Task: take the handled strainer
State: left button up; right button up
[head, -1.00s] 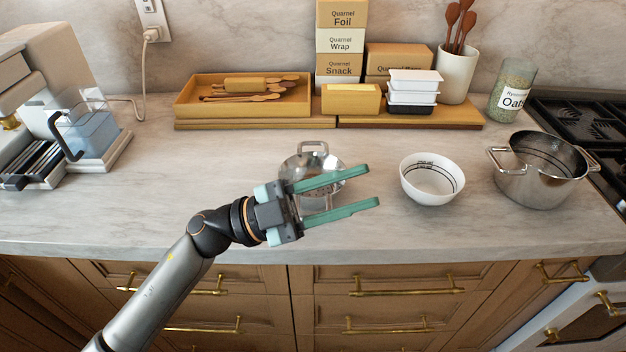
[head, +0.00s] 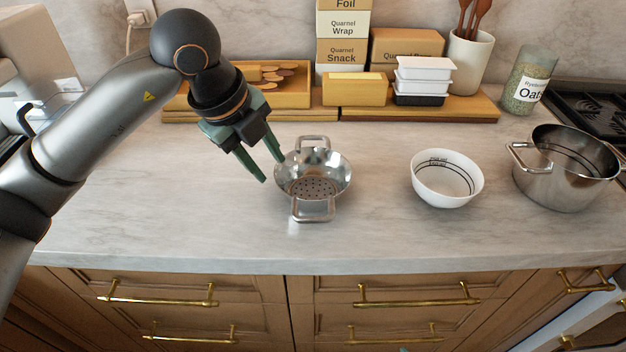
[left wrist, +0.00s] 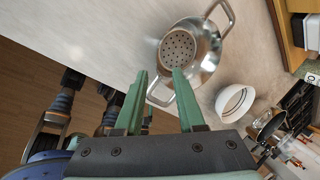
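The handled strainer (head: 313,187) is a shiny metal bowl with a perforated bottom and two loop handles, one at the back and one at the front. It sits upright on the counter and also shows in the left wrist view (left wrist: 180,48). My left gripper (head: 273,171) has green fingers, spread apart with nothing between them. It points down at the strainer's left side, and its right fingertip overlaps the rim in view; I cannot tell whether they touch. In the left wrist view the fingertips (left wrist: 160,72) lie near one handle.
A white bowl (head: 446,180) stands right of the strainer, and a metal pot (head: 565,185) beyond it. Behind are a wooden tray (head: 300,90), boxes (head: 343,52), stacked containers (head: 422,82) and an oats jar (head: 527,82). The counter's front strip (head: 180,235) is clear.

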aim_at(285, 193)
pick_arm(q)
jog(key=x, duration=0.5)
jog(key=shift+p+x, duration=0.4)
jog(key=shift+x, duration=2.3)
jog(key=shift+s+a+f, duration=0.1)
jog(key=shift+s+a, duration=0.05)
jog(key=shift+a, duration=0.1)
jog(key=shift+c, duration=0.3)
grip_shut()
